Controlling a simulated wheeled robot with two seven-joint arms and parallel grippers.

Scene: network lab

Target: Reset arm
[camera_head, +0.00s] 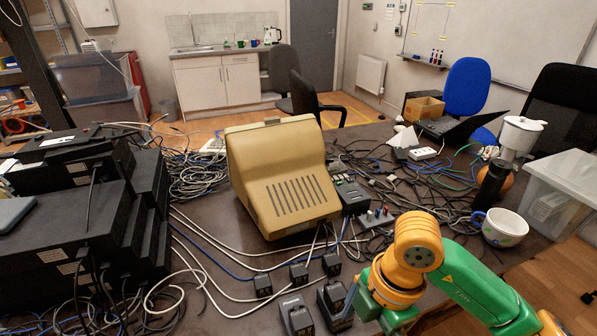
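My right arm (470,285), green and orange, comes in from the lower right and bends at an orange joint. My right gripper (358,300) is at the bottom centre, low over the front of the dark table, close beside black power adapters. Its fingers are mostly hidden behind the wrist, so I cannot see whether it is open or holds something. My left arm and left gripper are not in view.
A beige monitor (285,180) stands mid-table among many cables. Black boxes (60,235) are stacked at left. Adapters (297,315) lie in front. A white cup (503,228), a dark cylinder (490,185) and a clear bin (565,190) are at right.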

